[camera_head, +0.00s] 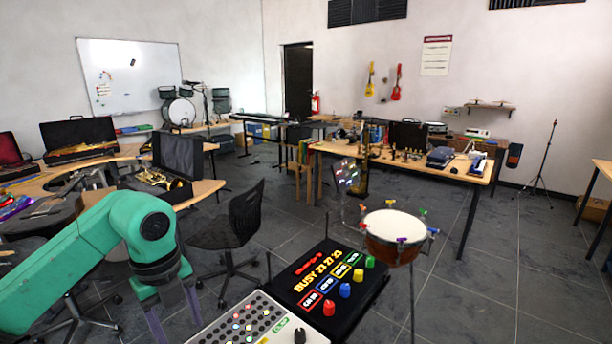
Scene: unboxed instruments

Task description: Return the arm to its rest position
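My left arm (85,255) is green and comes in from the left, bending down at a dark round joint. My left gripper (175,322) hangs at the bottom edge, left of the white control panel. Its two grey fingers are spread apart, with nothing seen between them. Their tips are near or beyond the frame edge. My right arm and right gripper are not in view.
The white button panel (240,325) and a black panel (310,270) with coloured knobs are close by on the right. A drum (392,226) stands beyond them. A black chair (232,222) and an open instrument case (178,155) are behind the arm.

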